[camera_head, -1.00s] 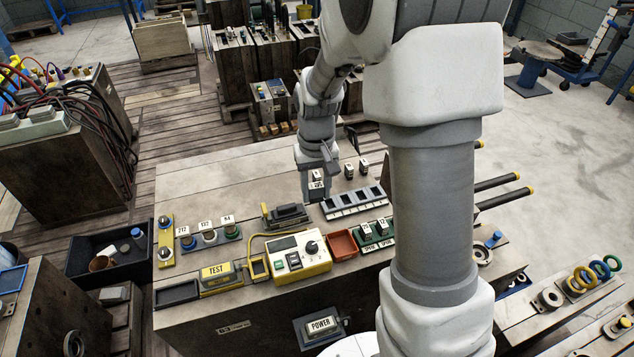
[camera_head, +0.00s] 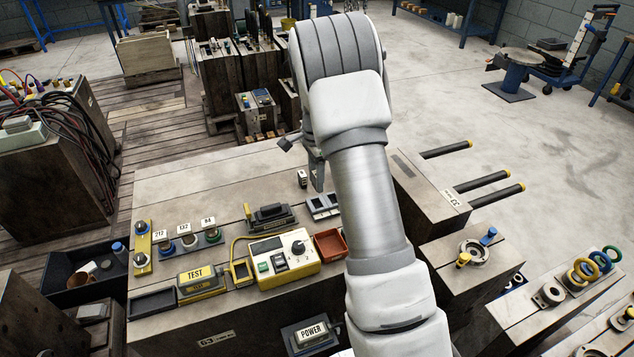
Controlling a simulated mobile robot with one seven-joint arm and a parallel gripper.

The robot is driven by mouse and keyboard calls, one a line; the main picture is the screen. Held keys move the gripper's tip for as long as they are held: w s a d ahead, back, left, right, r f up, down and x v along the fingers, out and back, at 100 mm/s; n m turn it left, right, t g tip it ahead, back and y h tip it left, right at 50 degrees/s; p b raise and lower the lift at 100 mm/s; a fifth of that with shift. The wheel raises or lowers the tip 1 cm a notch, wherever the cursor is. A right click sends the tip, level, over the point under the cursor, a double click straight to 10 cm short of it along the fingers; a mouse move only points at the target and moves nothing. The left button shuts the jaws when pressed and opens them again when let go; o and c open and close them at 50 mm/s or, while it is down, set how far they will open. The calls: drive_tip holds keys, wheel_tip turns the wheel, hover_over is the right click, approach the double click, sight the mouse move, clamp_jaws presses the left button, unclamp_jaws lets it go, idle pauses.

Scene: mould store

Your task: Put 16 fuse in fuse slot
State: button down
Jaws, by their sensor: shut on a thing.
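The fuse slot strip (camera_head: 318,208) lies on the wooden bench, grey with dark square openings. Its left end shows and my arm hides the rest. A small white and black fuse (camera_head: 302,179) stands behind the strip's left end, its number too small to read. My gripper (camera_head: 318,178) shows only as a narrow grey part just right of this fuse, above the area behind the strip. It is shut, but its tips and the piece between them are hidden by my arm. I cannot see the 16 label. Other fuses behind the arm are hidden.
A yellow tester (camera_head: 284,255) with a knob and a red-brown tray (camera_head: 330,245) lie in front of the strip. A grey and black device (camera_head: 270,217) stands left of it. Yellow-tipped rods (camera_head: 497,196) stick out at right. The bench's back left is clear.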

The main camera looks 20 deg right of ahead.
drive_tip(key=shift+w+d+f, duration=0.15)
drive_tip(key=shift+d+f, duration=0.05)
drive_tip(key=shift+f, duration=0.1)
wheel_tip(320, 180, down, 4)
drive_tip(key=b, duration=0.3)
drive_tip(key=shift+r, duration=0.15)
drive_tip(key=shift+f+b, duration=0.3)
drive_tip(key=shift+f, duration=0.3)
drive_tip(key=shift+a+f, duration=0.2)
drive_tip(key=shift+f, duration=0.5)
idle(1.0)
drive_tip(key=shift+c, duration=1.7)
unclamp_jaws()
drive_tip(key=c, duration=0.3)
drive_tip(key=shift+c, duration=0.2)
drive_tip(key=shift+r, duration=0.15)
drive_tip(key=shift+r+p, duration=0.5)
drive_tip(key=shift+r, duration=0.15)
